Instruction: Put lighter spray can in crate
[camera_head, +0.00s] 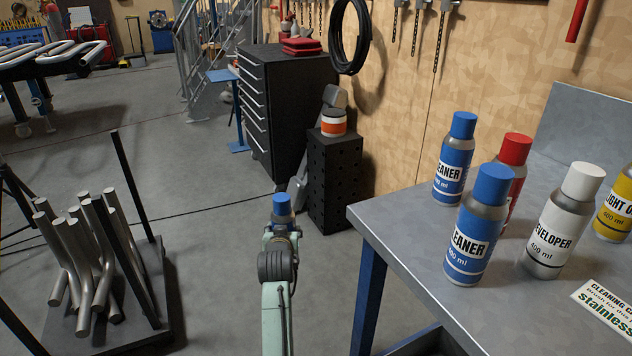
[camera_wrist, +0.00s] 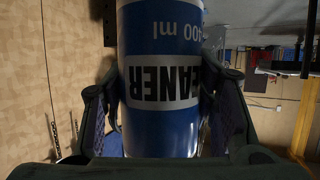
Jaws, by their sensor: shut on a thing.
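My gripper (camera_head: 281,232) is out over the floor, left of the workbench. It is shut on a blue and silver CLEANER can, whose top (camera_head: 282,205) shows above the fingers. In the wrist view the can (camera_wrist: 162,125) fills the space between the two fingers, its label upside down. On the bench stand two more blue CLEANER cans (camera_head: 473,235) (camera_head: 455,160), a red-capped can (camera_head: 516,150), a white DEVELOPER can (camera_head: 562,225) and a yellow can (camera_head: 615,212). A dark edge (camera_head: 425,343) shows low by the bench; I cannot tell if it is a crate.
The grey workbench (camera_head: 400,222) is at the right, with a stainless sign (camera_head: 608,305) on it. A black perforated stand (camera_head: 335,180) with an orange-white tub (camera_head: 333,122) is ahead. A rack of bent pipes (camera_head: 85,260) is at the left. Floor between is clear.

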